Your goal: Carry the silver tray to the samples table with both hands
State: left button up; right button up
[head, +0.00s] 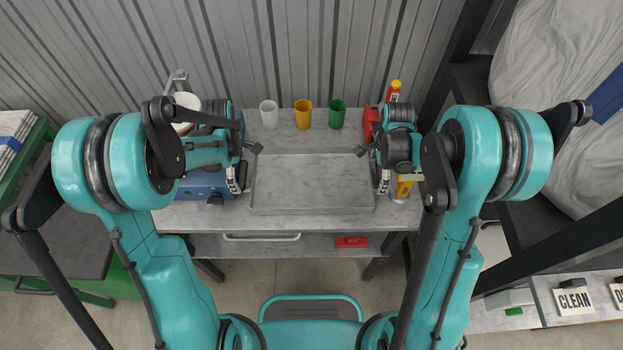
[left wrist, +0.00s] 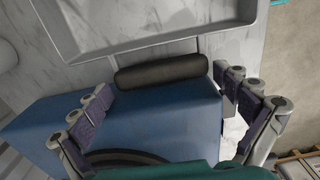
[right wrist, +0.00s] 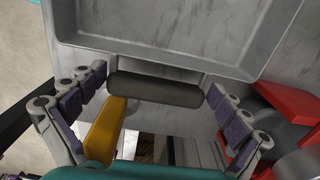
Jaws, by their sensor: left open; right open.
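The silver tray (head: 312,209) lies flat and looks empty on the marble-topped table. Its dark left handle (left wrist: 162,71) and dark right handle (right wrist: 155,90) show in the wrist views. My left gripper (head: 245,166) is open at the tray's left end, with the left handle between its fingertips in the left wrist view. My right gripper (head: 374,166) is open at the right end, with the right handle between its fingertips in the right wrist view. I cannot tell whether the fingers touch the handles. No surface in view is marked as the samples table.
White (head: 268,114), yellow (head: 303,114) and green (head: 338,114) cups stand behind the tray. A blue box (head: 205,184) is under my left gripper; a yellow item (head: 404,187) and red object (head: 371,122) are near my right. A CLEAN sign (head: 573,301) is at lower right.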

pick_arm(q)
jog(key=shift+f, duration=0.8)
pick_arm(e)
jog(key=shift+f, duration=0.8)
pick_arm(q)
jog(key=c, duration=1.3)
pick_arm(e)
jog(key=c, duration=1.3)
pick_arm(q)
jog(key=shift+c, duration=0.2)
pick_arm(e)
jog(key=shift+c, duration=0.2)
pick_arm(q)
jog(key=shift+r, duration=0.1)
pick_arm(e)
jog(key=shift+r, duration=0.1)
pick_arm(q)
notch_tip(320, 180, up, 5)
jog(key=p, duration=0.5)
pick_arm(e)
notch_tip(320, 180, up, 5)
